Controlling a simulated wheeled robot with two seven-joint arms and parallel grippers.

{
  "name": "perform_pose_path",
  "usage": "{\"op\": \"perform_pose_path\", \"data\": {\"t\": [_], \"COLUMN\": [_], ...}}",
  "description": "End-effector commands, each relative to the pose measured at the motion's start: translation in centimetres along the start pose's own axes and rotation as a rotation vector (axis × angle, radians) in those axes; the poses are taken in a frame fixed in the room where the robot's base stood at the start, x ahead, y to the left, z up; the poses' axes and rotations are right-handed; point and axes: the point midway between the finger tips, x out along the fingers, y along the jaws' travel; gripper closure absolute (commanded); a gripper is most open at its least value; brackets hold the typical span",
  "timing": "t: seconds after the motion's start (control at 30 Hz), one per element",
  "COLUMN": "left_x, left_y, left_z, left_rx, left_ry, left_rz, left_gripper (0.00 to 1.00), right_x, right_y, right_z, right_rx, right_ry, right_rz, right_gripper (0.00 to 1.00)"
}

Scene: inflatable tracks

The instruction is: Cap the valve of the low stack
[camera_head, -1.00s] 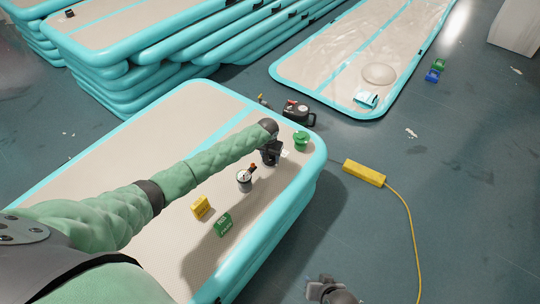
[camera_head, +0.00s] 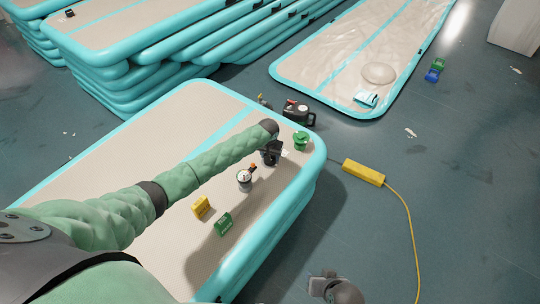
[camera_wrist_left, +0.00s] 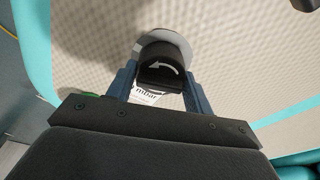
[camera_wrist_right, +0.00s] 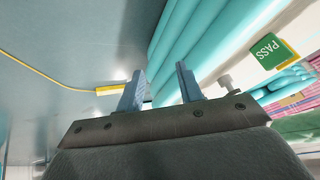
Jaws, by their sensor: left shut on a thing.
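The low stack (camera_head: 165,140) is a beige-topped mat with turquoise sides, under my left arm. My left gripper (camera_head: 271,158) is over its far right part. In the left wrist view my left gripper (camera_wrist_left: 160,88) is shut on a black cap (camera_wrist_left: 160,72) with a white curved arrow. A pale grey disc (camera_wrist_left: 180,42) shows around the cap's far side; I cannot tell whether the cap is seated on it. A white label reading "mbar" is partly hidden between the fingers. My right gripper (camera_wrist_right: 160,88) is open and empty, low beside the stack.
On the stack are a green fitting (camera_head: 301,142), a gauge-like canister (camera_head: 245,183), a yellow block (camera_head: 201,208) and a green tag (camera_head: 223,223). A black pump (camera_head: 297,112) stands beyond. A yellow power strip (camera_head: 364,172) with a cable lies on the floor at right.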

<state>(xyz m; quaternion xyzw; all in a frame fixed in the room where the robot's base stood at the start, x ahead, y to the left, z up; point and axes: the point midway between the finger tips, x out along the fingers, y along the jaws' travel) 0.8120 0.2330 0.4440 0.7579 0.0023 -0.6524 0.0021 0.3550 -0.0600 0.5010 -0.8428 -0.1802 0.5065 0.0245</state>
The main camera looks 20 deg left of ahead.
Motion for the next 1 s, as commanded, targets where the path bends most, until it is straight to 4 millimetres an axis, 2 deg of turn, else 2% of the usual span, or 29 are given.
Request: {"op": "perform_pose_path", "data": {"t": [0.2, 0.47, 1.0], "left_x": [-0.1, 0.0, 0.0], "left_y": [0.0, 0.0, 0.0], "left_z": [0.0, 0.0, 0.0], "left_rx": [-0.014, -0.033, -0.071], "left_ry": [0.0, 0.0, -0.001], "left_rz": [-0.002, -0.005, -0.011], "left_gripper": [0.7, 0.7, 0.7], "right_x": [-1.1, -1.8, -3.8], "right_y": [-0.3, -0.6, -0.8], "right_z": [-0.2, 0.7, -1.4], "right_rx": [0.001, 0.005, -0.004], "right_ry": [-0.008, -0.038, -0.039], "right_rz": [-0.002, -0.005, -0.005], "right_gripper": [0.64, 0.64, 0.64]}}
